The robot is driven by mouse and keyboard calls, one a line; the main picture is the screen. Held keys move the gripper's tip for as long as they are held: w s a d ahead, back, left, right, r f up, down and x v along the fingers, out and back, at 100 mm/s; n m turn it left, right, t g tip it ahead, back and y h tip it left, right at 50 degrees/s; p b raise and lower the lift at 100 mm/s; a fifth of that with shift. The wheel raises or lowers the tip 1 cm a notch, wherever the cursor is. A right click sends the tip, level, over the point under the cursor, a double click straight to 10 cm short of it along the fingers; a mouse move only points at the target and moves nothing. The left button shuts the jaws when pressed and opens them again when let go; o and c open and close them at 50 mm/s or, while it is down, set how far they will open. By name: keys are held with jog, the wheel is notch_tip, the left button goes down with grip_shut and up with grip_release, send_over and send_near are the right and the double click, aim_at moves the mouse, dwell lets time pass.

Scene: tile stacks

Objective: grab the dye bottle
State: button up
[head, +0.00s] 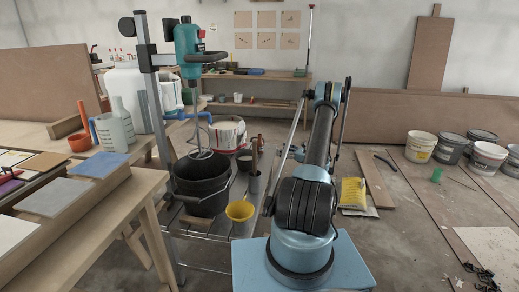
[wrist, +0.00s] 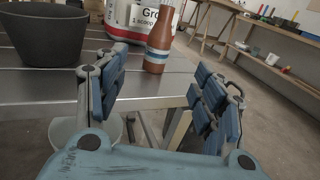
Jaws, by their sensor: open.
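A brown bottle with a pale blue-grey band, which looks like the dye bottle (wrist: 160,42), stands upright near the edge of a grey slatted platform in the wrist view. My gripper (wrist: 160,78) is open, with blue-padded fingers spread apart. The bottle shows ahead of the fingers, between them in the picture, and nothing is held. In the head view, my arm reaches away from the camera and its gripper cannot be made out. I cannot tell for sure which small item there is the bottle.
A black bucket (wrist: 42,36) stands left of the bottle, and a white labelled bucket (wrist: 128,22) is close behind it. In the head view, a mixer (head: 187,45) hangs over the black bucket (head: 202,190), with a yellow funnel (head: 239,211) beside it. A tile-covered workbench (head: 120,205) is at left.

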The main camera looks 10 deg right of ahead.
aim_at(260, 144)
jog(key=x, duration=1.2)
jog(key=shift+f+x, duration=0.15)
jog(key=shift+x, duration=1.2)
jog(key=shift+f+x, duration=0.1)
jog(key=shift+x, duration=1.2)
jog(key=shift+c, duration=0.3)
jog(key=c, duration=1.2)
